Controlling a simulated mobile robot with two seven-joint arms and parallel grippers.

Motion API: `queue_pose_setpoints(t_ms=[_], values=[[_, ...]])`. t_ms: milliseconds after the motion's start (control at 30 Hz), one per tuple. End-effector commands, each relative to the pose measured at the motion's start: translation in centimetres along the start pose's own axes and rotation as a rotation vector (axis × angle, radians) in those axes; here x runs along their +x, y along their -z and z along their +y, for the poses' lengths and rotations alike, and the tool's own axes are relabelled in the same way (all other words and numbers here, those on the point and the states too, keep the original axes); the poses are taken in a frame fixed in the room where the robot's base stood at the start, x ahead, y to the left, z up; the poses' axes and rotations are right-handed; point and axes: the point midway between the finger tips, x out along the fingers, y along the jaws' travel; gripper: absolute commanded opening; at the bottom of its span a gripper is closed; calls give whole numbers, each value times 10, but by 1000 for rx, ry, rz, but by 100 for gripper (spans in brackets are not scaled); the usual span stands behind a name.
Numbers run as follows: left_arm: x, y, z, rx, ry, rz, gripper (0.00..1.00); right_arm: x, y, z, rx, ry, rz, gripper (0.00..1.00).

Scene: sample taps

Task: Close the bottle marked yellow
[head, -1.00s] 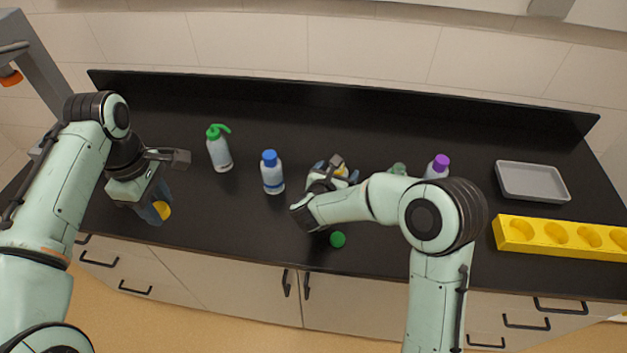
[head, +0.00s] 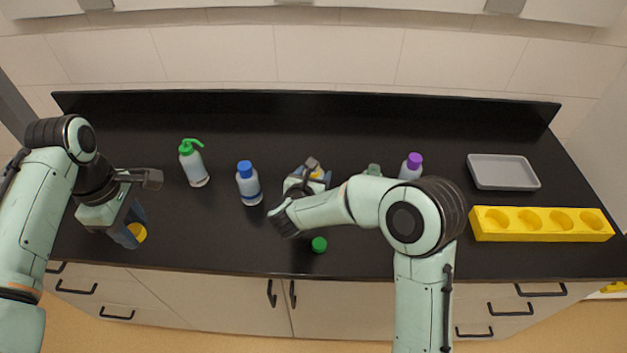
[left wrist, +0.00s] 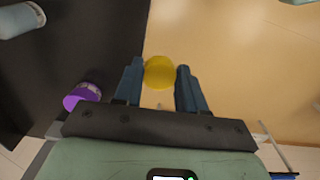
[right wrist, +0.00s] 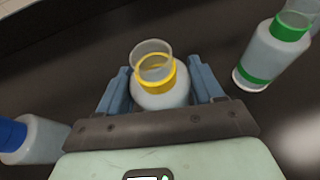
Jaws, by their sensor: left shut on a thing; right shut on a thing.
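The yellow-marked bottle (right wrist: 160,96) shows in the right wrist view, upright, with a yellow ring around its clear, open neck. My right gripper (right wrist: 159,70) is shut on its body. In the head view my right gripper (head: 308,182) is over the middle of the counter, and my right arm hides much of the bottle. My left gripper (head: 134,224) is shut on a yellow cap (head: 138,232) near the counter's left front edge, well apart from the bottle. The cap also shows between the fingertips in the left wrist view (left wrist: 159,73).
A blue-capped bottle (head: 248,184) and a green-topped spray bottle (head: 194,164) stand between my grippers. A green cap (head: 319,245) lies near the front edge. An open green-ringed bottle (right wrist: 266,57) and a purple-capped bottle (head: 411,167) stand right. Further right are a grey tray (head: 503,184) and yellow rack (head: 540,234).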

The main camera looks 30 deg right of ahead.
Motion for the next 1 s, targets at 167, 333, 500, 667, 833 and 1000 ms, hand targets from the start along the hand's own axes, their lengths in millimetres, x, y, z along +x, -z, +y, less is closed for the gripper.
queue_pose_setpoints(t_ms=[167, 333, 500, 667, 833, 1000], values=[[0, 0, 0, 0, 0, 0, 13, -14, -36, 0, 8, -1, -8, 27], [-2, 0, 0, 0, -2, 1, 13, -34, -83, 0, 9, -3, -8, 27], [-7, 1, 2, 0, -5, 3, 13, -52, -126, 0, 8, -3, -7, 27], [-11, 2, 3, 0, -7, 4, 13, -64, -154, 0, 4, -2, -5, 27], [-13, 2, 4, 0, -9, 5, 13, -70, -170, 0, 1, 0, -4, 27], [-13, 2, 4, 0, -9, 5, 13, -72, -173, 0, 1, 0, -2, 27]])
